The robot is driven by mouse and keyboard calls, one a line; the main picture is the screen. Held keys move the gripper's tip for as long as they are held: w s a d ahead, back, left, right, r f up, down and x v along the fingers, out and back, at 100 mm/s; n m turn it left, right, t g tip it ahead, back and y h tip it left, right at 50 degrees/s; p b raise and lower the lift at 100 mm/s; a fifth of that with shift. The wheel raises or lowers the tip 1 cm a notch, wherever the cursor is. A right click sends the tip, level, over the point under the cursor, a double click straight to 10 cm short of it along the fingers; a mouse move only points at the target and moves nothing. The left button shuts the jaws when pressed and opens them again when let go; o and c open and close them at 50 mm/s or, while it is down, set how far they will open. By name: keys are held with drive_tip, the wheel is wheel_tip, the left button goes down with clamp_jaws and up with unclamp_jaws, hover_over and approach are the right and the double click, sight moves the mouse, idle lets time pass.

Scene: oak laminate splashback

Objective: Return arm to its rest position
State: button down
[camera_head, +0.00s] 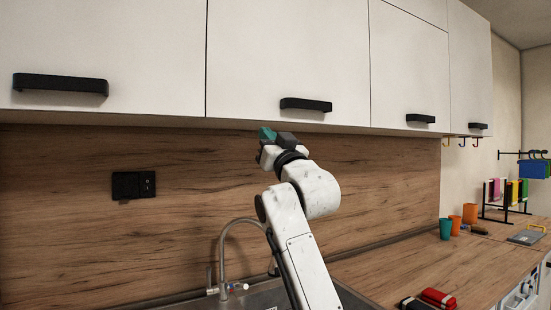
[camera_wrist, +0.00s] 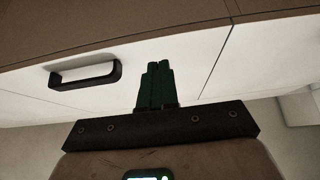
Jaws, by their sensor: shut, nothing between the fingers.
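My arm rises from the bottom of the head view in front of the oak splashback. My gripper (camera_head: 266,134) is raised just below the white wall cabinets, with its teal fingers toward the upper left. In the wrist view my gripper (camera_wrist: 154,68) shows as dark green fingers pressed together, shut and empty. The cabinet front (camera_wrist: 180,65) and a black handle (camera_wrist: 85,75) lie beyond the fingers in that view. I cannot tell how far the fingertips are from the cabinet.
White cabinets (camera_head: 290,60) with black handles hang above my gripper. A sink (camera_head: 262,296) with a curved tap (camera_head: 222,255) stands below, beside my arm. Cups (camera_head: 455,225), red and black items (camera_head: 437,298) and a rack (camera_head: 505,200) are at right. A socket (camera_head: 133,185) is at left.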

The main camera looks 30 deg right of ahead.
drive_tip(key=s+a+f+g, duration=0.1)
drive_tip(key=s+f+g, duration=0.3)
drive_tip(key=f, duration=1.1)
drive_tip(key=s+f+m+g+b, duration=0.1)
drive_tip(key=s+f+g, duration=0.3)
drive_tip(key=f, duration=1.2)
drive_tip(key=s+a+f+g, duration=0.15)
drive_tip(key=s+f, duration=0.45)
drive_tip(key=f, duration=0.9)
drive_tip(key=s+f+g, duration=0.4)
drive_tip(key=s+f, duration=0.4)
drive_tip(key=s, duration=0.4)
drive_tip(key=s+d+f+g, duration=0.1)
drive_tip(key=s+f+g, duration=0.4)
drive_tip(key=s+f, duration=0.4)
drive_tip(key=s+f+g+h, duration=0.1)
drive_tip(key=s+f+g, duration=0.3)
drive_tip(key=s+f, duration=0.5)
drive_tip(key=s, duration=0.8)
drive_tip(key=shift+s+d+f+g, duration=0.2)
drive_tip(key=shift+g, duration=0.15)
